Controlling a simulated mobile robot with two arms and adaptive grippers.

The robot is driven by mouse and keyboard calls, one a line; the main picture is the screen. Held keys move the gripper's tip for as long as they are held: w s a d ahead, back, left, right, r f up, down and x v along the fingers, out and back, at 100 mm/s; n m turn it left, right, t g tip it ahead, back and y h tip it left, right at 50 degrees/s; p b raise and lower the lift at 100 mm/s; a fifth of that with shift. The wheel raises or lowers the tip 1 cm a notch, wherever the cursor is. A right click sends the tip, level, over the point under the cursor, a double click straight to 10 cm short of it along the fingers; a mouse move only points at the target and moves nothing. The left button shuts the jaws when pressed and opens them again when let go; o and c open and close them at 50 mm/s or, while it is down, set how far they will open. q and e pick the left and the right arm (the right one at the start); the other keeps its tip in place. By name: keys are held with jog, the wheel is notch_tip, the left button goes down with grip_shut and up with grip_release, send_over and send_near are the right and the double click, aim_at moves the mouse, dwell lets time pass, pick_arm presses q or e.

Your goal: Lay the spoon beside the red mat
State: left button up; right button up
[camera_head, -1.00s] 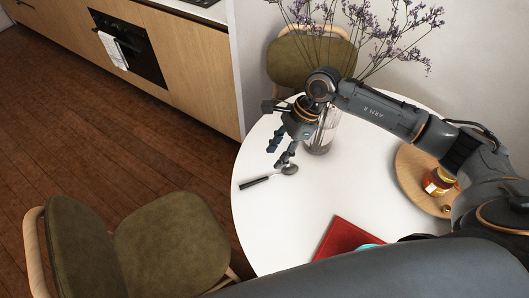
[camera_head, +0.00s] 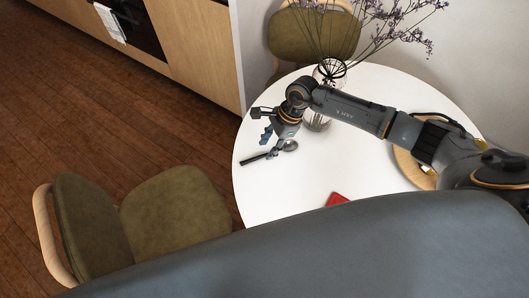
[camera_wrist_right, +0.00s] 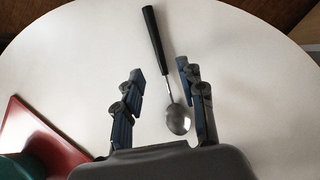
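The spoon (camera_wrist_right: 178,118) has a black handle and a metal bowl. It lies on the white round table, and in the head view its handle (camera_head: 253,160) points left. My right gripper (camera_head: 270,147) is right over the spoon. In the right wrist view my gripper (camera_wrist_right: 162,90) is open, with the spoon between its two spread fingers and not gripped. The red mat (camera_wrist_right: 38,140) is at the left of the wrist view. In the head view only a corner of the red mat (camera_head: 338,199) shows; my own body hides the rest. My left gripper is not in view.
A glass vase (camera_head: 318,122) with purple flowers stands behind my right arm. A round wooden board (camera_head: 408,165) lies at the table's right, partly behind my arm. A teal object (camera_wrist_right: 20,167) is on the mat. Green chairs (camera_head: 175,212) stand around. The table's left part is clear.

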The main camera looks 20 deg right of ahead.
aim_at(263, 155)
jog(key=x, duration=0.3)
jog(key=shift+w+d+f, duration=0.1)
jog(key=shift+f, duration=0.05)
jog(key=shift+c, duration=0.2)
grip_shut()
